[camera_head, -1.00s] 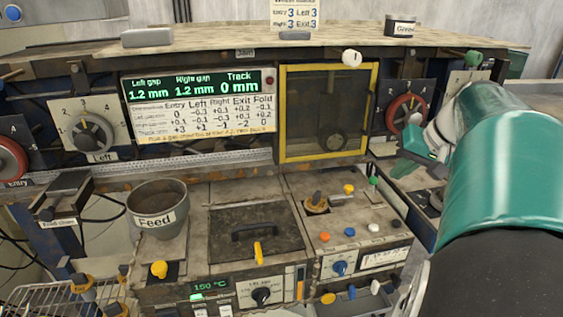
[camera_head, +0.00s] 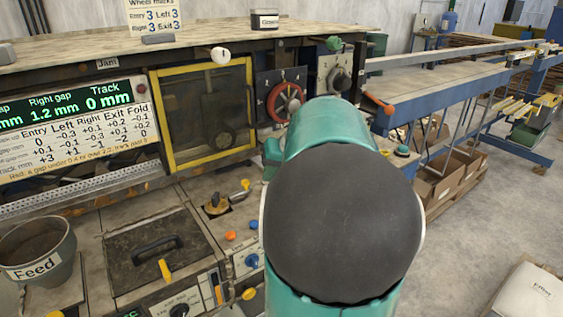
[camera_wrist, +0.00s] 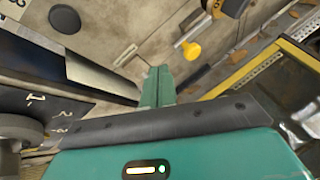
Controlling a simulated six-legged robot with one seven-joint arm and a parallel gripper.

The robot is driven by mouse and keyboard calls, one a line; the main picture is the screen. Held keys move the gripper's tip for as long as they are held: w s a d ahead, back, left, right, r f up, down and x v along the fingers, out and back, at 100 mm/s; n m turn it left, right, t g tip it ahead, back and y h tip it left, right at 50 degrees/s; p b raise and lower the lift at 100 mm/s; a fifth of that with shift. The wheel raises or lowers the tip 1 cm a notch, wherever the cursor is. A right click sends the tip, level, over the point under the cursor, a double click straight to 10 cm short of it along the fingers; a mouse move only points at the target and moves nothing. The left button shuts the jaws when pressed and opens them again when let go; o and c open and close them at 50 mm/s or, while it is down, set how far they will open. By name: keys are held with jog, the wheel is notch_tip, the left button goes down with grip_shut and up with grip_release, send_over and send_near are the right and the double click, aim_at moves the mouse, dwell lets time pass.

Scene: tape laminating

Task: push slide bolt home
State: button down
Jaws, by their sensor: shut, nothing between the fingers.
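A yellow knob (camera_head: 245,184) on a short rod stands on the machine's worn top, beside a brass-coloured fitting (camera_head: 215,204). This looks like the slide bolt, but I cannot tell for certain how far it is slid. In the wrist view the yellow knob (camera_wrist: 192,50) lies up and to the right of my fingertips, with a visible gap, and the brass-coloured fitting (camera_wrist: 228,6) is partly cut off at the top edge. My gripper (camera_wrist: 157,75) has its green fingers together and empty, above the panel. In the head view my arm hides most of it.
A yellow-framed window (camera_head: 203,115) and a red handwheel (camera_head: 285,101) stand behind the panel. A lidded hatch (camera_head: 158,250), a Feed cup (camera_head: 38,250) and orange (camera_head: 230,236) and blue (camera_head: 252,260) knobs are nearby.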

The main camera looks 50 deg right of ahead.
aim_at(244, 185)
jog(key=shift+w+a, duration=0.75)
jog(key=shift+a, duration=0.3)
jog(key=shift+w+a+f, duration=0.15)
jog(key=shift+w, duration=0.05)
jog(key=shift+w, duration=0.1)
jog(key=shift+w+a, duration=0.2)
jog(key=shift+a, duration=0.4)
jog(key=shift+w+a, duration=0.15)
jog(key=shift+a, duration=0.45)
